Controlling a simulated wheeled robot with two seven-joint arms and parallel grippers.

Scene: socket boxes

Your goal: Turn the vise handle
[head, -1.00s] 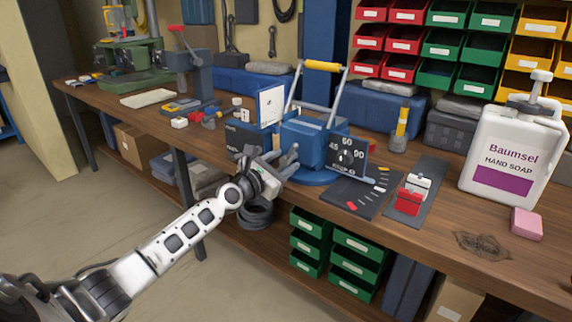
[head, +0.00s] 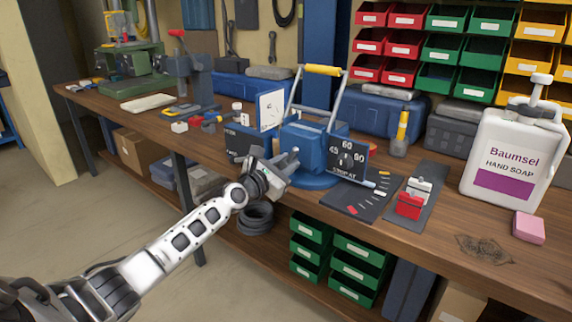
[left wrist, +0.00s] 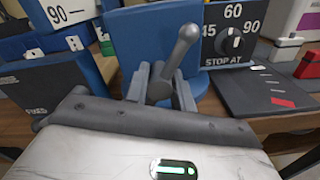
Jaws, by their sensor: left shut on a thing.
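The blue vise (head: 302,145) stands on the workbench on a round blue base. Its grey handle, a bar with a rounded knob end (left wrist: 187,38), shows in the left wrist view in front of the blue body, tilted up to the right. My left gripper (head: 283,163) is at the near side of the vise. In the left wrist view its fingers (left wrist: 161,84) are on either side of the handle's lower part and shut on it. A dark panel (head: 347,160) marked 45, 60, 90 and "STOP AT", with a black knob (left wrist: 235,43), is right of the handle. My right gripper is out of view.
A white dial plate (head: 270,110) stands at the vise's left. A dark mat (head: 350,198) and red and white blocks (head: 410,205) lie to the right. A soap bottle (head: 512,155) and pink block (head: 529,228) are farther right. Green bins (head: 311,232) sit under the bench.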

